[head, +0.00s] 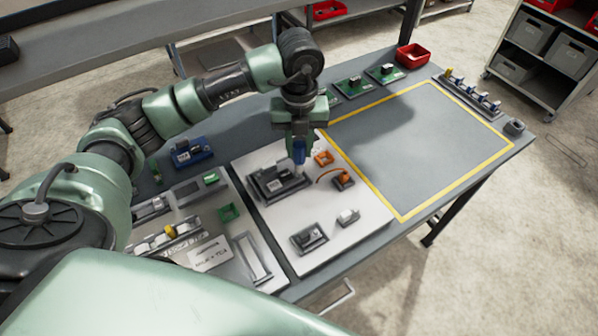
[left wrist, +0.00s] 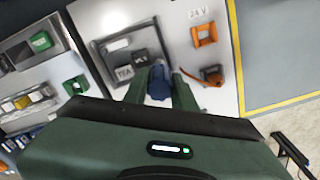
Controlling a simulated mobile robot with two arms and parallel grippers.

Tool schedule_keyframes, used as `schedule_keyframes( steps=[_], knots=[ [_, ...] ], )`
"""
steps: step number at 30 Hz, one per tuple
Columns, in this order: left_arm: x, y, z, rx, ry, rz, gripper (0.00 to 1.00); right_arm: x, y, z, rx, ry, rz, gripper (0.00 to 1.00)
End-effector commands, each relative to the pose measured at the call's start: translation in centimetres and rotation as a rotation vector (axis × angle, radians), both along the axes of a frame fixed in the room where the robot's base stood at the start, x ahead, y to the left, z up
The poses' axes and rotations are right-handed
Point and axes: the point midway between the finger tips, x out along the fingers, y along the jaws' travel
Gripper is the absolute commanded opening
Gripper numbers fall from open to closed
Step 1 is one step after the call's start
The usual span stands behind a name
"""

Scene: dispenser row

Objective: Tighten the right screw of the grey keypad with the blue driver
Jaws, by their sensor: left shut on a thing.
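My left gripper (head: 299,128) is shut on the blue driver (head: 299,150), which points down over the white board. The driver also shows between the fingers in the left wrist view (left wrist: 158,84). The grey keypad (head: 268,185) appears to be the dark grey unit on the board, just below and left of the driver. My right gripper is not in view.
An orange frame (head: 324,158) and an orange-topped part (head: 343,180) sit close right of the driver. A grey unit (head: 308,238) and a small white part (head: 348,216) lie nearer the front. The yellow-outlined area (head: 415,150) is clear.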

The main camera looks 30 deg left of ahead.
Motion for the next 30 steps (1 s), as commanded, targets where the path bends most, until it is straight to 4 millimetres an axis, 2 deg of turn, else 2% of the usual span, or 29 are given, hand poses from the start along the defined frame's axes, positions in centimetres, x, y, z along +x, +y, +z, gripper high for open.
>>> schedule_keyframes(
  steps=[3, 7, 30],
  knots=[
    [-0.04, 0.0, 0.09, -0.001, 0.002, 0.144, 0.0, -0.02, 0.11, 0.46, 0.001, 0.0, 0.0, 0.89],
    [-0.03, 0.03, 0.01, 0.0, 0.001, 0.218, 0.0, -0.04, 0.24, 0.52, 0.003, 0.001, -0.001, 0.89],
    [-0.01, 0.04, -0.61, 0.001, 0.0, 0.22, 0.0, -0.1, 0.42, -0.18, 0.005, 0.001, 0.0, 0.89]
  ],
)
